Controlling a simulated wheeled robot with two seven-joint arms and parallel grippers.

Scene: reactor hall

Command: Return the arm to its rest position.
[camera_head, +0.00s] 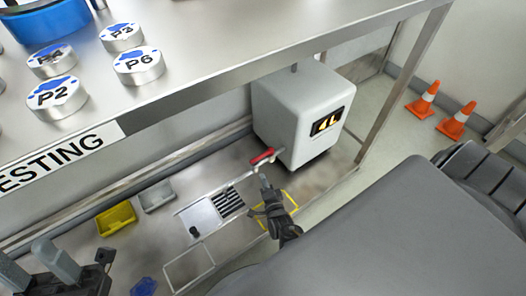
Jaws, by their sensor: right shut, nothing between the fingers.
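My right gripper (264,184) is dark and small in the view, low over the lower steel shelf, with its arm running down behind a large grey part of mine. It is shut and empty. Its tip is close to a red handle (262,157); I cannot tell whether they touch. My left gripper (24,262) shows at the bottom left corner, partly cut off by the frame edge. Its two grey fingers stand apart with nothing seen between them.
A steel table (215,65) with round marked pieces (139,66) overhangs the shelf. A white box (297,112) with a yellow display stands beyond the red handle. A yellow bin (116,219) and a grey bin (157,196) sit left. Orange cones (456,121) stand right.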

